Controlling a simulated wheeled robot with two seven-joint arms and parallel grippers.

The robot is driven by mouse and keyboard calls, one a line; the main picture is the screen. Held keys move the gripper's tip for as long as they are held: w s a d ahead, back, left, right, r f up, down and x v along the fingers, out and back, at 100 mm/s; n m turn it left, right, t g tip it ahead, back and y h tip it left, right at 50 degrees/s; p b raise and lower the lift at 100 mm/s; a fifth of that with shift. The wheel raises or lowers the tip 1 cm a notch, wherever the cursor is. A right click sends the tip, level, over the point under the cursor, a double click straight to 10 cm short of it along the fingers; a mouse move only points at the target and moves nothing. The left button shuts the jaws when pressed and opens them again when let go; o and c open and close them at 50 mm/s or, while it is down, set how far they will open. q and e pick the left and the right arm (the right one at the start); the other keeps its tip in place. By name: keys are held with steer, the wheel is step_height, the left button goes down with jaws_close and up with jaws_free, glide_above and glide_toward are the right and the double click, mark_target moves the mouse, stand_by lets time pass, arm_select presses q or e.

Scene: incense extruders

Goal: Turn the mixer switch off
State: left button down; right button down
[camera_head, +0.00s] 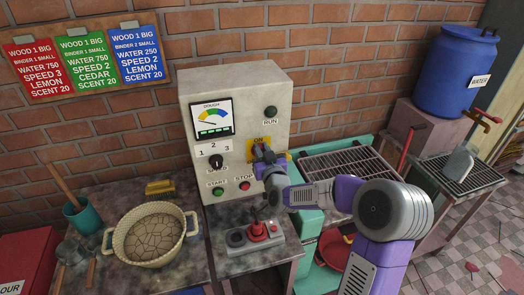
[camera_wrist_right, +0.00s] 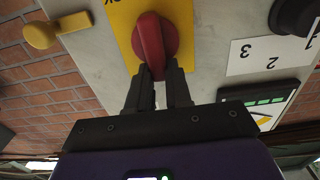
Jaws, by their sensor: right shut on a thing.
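The mixer switch is a red rotary knob (camera_wrist_right: 150,38) on a yellow plate (camera_wrist_right: 125,22), shown large in the right wrist view. In the head view the yellow plate (camera_head: 254,144) is on the front of the grey control box (camera_head: 235,82), with the word ON at its top. My right gripper (camera_wrist_right: 159,74) has its two dark fingers closed on the near end of the knob's handle. In the head view my right gripper (camera_head: 264,155) reaches the box from the right and hides most of the knob. My left gripper is not in view.
The box also carries a dial (camera_head: 212,117), a RUN lamp (camera_head: 270,112), a speed knob (camera_head: 216,161), a green START button (camera_head: 219,191) and a red STOP button (camera_head: 244,185). A yellow lever (camera_wrist_right: 56,31) sticks out beside the plate.

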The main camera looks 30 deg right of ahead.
steer(key=n+b, duration=0.2)
steer(key=n, duration=0.2)
steer(key=a+f+n+b, duration=0.1)
steer(key=n+b, duration=0.1)
steer(key=n, duration=0.2)
steer(key=a+n+b, duration=0.1)
steer(key=n+b, duration=0.1)
steer(key=n, duration=0.2)
steer(key=shift+w+a+f, duration=0.25)
steer(key=shift+w, duration=0.05)
steer(key=n, duration=0.2)
steer(key=f+n, duration=0.1)
steer(key=n, duration=0.1)
steer(key=shift+a, duration=0.15)
steer(key=shift+f+n, duration=0.15)
steer(key=shift+n, duration=0.75)
steer(key=c, duration=1)
jaws_free()
steer(key=shift+c, duration=0.2)
